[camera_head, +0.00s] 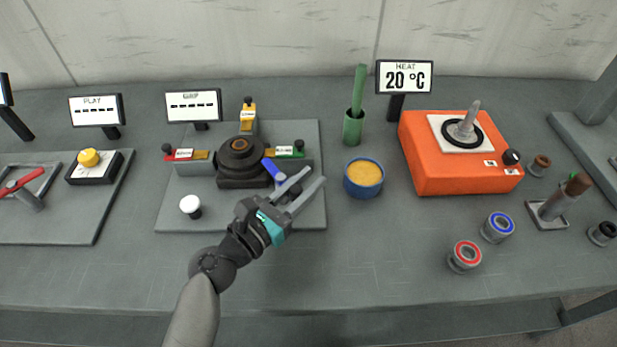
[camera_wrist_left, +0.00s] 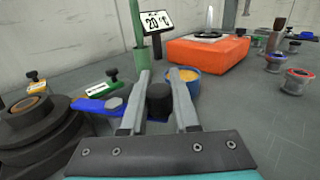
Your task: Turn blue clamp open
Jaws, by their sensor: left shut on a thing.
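The blue clamp (camera_head: 272,171) sits on the front right side of the dark round fixture (camera_head: 240,155). Its blue arm (camera_wrist_left: 92,106) shows in the left wrist view, pointing from the fixture toward my fingers. My left gripper (camera_head: 314,176) reaches over the front right of the plate. Its fingers are on either side of the clamp's black knob (camera_wrist_left: 159,97), shut on it. The knob is mostly hidden by the fingers in the head view. My right gripper is not in view.
Red (camera_head: 185,154), yellow (camera_head: 248,115) and green (camera_head: 287,151) clamps surround the fixture. A white-topped button (camera_head: 190,206) stands at the plate's front left. A blue bowl (camera_head: 363,178) and green holder (camera_head: 353,127) stand close right. An orange heater (camera_head: 455,160) is farther right.

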